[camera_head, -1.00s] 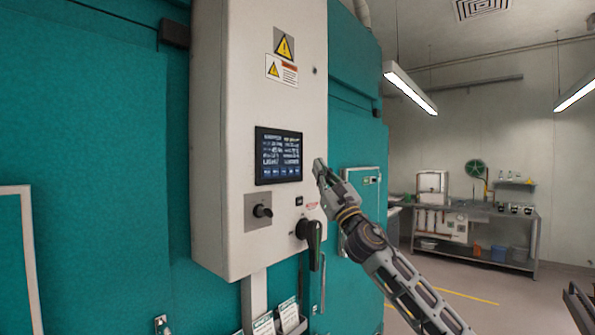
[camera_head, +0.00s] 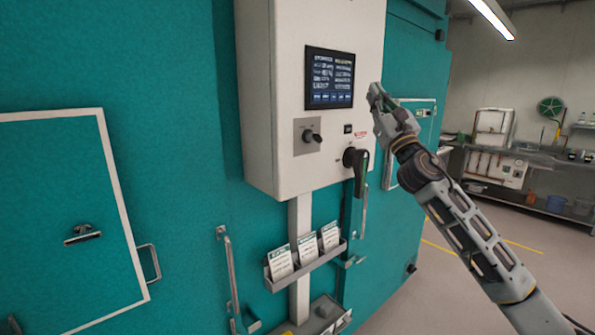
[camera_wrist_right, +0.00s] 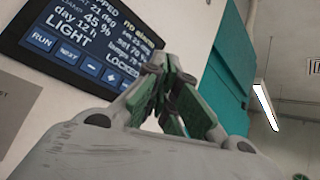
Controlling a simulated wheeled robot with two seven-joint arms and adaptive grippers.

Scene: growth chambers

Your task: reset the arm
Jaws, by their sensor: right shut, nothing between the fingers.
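My right arm comes in from the lower right in the head view. Its gripper (camera_head: 376,97) is shut and empty, raised just right of the control box's screen (camera_head: 330,78). In the right wrist view the gripper's fingers (camera_wrist_right: 165,85) meet, with the lit screen (camera_wrist_right: 85,40) behind them to the left. The screen there shows text including "LIGHT", "LOCKED" and "no alarm", and buttons along its bottom. I cannot tell whether the gripper touches the box. My left gripper is not in view.
The white control box (camera_head: 268,110) carries a small knob (camera_head: 312,136) and a black rotary handle (camera_head: 357,165). Below is a rack of cards (camera_head: 306,258). A framed door (camera_head: 60,225) is in the teal wall at left. A workbench (camera_head: 515,150) stands at the back right, beyond open floor.

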